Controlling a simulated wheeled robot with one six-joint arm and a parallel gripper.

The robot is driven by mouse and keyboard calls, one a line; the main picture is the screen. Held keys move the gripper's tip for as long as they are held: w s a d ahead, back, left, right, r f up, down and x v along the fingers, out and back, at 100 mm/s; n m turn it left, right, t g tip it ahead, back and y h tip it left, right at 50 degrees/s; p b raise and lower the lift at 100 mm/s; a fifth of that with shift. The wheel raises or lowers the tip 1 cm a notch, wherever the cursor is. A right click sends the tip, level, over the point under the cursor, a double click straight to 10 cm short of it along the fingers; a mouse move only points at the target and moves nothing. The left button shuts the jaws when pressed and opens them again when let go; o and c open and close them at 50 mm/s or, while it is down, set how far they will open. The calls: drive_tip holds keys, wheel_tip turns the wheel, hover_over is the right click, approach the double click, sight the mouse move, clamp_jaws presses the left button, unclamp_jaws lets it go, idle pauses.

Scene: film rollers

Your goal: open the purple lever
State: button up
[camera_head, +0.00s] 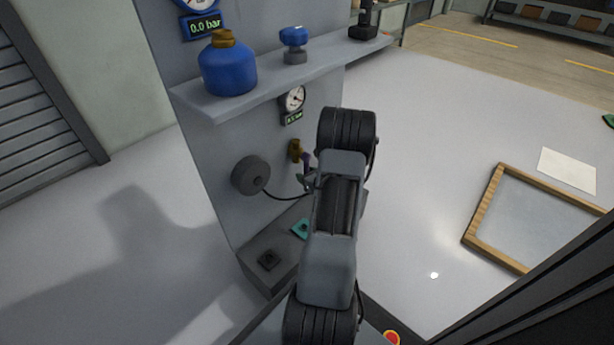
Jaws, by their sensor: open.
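The purple lever (307,159) shows as a small purple piece beside a brass valve body (295,150) on the grey panel, below the shelf. Most of the lever is hidden by my arm and gripper. My gripper (307,181) is at the panel, just below the lever and close to it. It is small and partly hidden behind my arm. Its jaws are open. I cannot tell whether a finger touches the lever.
A grey shelf (190,97) above holds a blue canister (229,68), a blue-topped valve (294,45) and a black item (363,25). A wooden frame (484,205) lies on the open floor, right.

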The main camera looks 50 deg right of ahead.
drive_tip(key=p+v, duration=0.5)
drive_tip(key=v, duration=0.8)
drive_tip(key=shift+s+r, duration=0.2)
drive_tip(key=shift+s, duration=0.15)
drive_tip(key=shift+a, duration=0.1)
